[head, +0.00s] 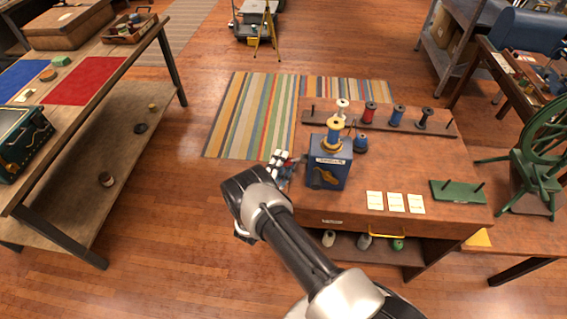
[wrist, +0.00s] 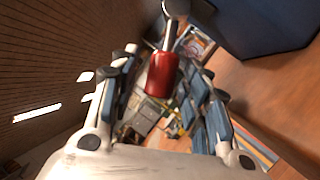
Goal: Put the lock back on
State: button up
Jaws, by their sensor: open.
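A blue winding box (head: 328,172) with gold decoration stands at the left of the wooden bench top. A yellow-and-blue spool (head: 333,132) stands upright on top of it. My gripper (head: 283,164) is just left of the box, at the bench's left edge. In the wrist view my gripper (wrist: 168,75) is open, with a red cylindrical handle (wrist: 163,74) on a metal rod showing between the spread fingers. I cannot tell whether the fingers touch it. The box's blue side (wrist: 265,25) fills the upper right there. I cannot make out which part is the lock.
The bench (head: 400,160) holds a back rack with several spools (head: 370,112), white cards (head: 395,202) and a green peg board (head: 458,191). A green spinning wheel (head: 540,155) stands right. A long table (head: 95,95) stands left, with clear floor between.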

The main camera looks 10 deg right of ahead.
jog(key=shift+c, duration=0.2)
grip_shut()
dwell(0.5)
